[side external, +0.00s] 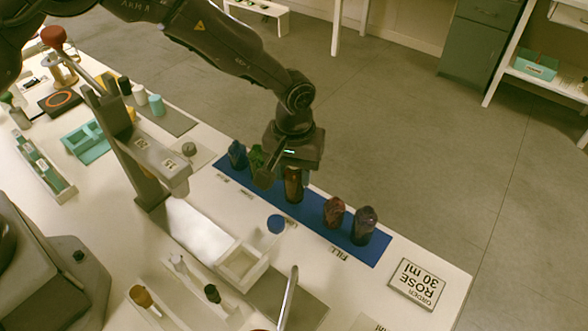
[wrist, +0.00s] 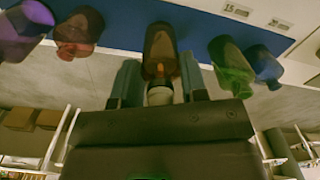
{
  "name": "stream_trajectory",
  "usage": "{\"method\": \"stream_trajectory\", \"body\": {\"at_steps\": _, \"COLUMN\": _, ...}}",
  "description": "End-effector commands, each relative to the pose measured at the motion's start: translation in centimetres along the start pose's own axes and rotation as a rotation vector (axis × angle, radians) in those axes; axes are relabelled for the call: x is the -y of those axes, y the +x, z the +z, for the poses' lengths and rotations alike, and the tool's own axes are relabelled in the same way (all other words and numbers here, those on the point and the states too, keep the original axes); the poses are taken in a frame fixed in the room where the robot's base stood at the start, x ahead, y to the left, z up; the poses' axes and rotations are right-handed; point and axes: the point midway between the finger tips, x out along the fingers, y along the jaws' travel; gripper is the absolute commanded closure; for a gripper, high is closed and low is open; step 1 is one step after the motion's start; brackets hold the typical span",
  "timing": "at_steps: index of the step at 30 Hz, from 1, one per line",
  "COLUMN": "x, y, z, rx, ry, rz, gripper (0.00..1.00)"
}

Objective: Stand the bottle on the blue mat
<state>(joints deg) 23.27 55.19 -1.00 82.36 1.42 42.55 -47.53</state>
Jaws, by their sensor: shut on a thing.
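The blue mat (side external: 313,206) is a long strip along the far side of the white table. My gripper (side external: 291,170) is over its middle, pointing down, shut on a dark amber bottle (side external: 293,186). In the wrist view the amber bottle (wrist: 160,45) is between the two fingers (wrist: 162,85), its pale neck toward the palm. The bottle looks upright, with its base at or just above the mat; I cannot tell whether it touches. The mat also shows at the top of the wrist view (wrist: 200,22).
Blue (side external: 237,154) and green (side external: 257,158) bottles stand left of my gripper on the mat. Red (side external: 334,212) and purple (side external: 364,226) bottles stand to its right. An order card (side external: 416,284) reads ROSE 30 ml.

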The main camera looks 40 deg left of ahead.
Motion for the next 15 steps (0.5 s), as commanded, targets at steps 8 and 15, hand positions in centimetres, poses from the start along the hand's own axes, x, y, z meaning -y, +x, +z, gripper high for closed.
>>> {"method": "stream_trajectory", "body": {"at_steps": 8, "x": -0.04, "y": 0.29, "z": -0.05, "rx": -0.002, "ry": 0.0, "rz": 0.001, "gripper": 0.89}}
{"method": "stream_trajectory", "body": {"at_steps": 15, "x": -0.03, "y": 0.58, "z": -0.03, "rx": -0.001, "ry": 0.0, "rz": 0.001, "gripper": 0.35}}
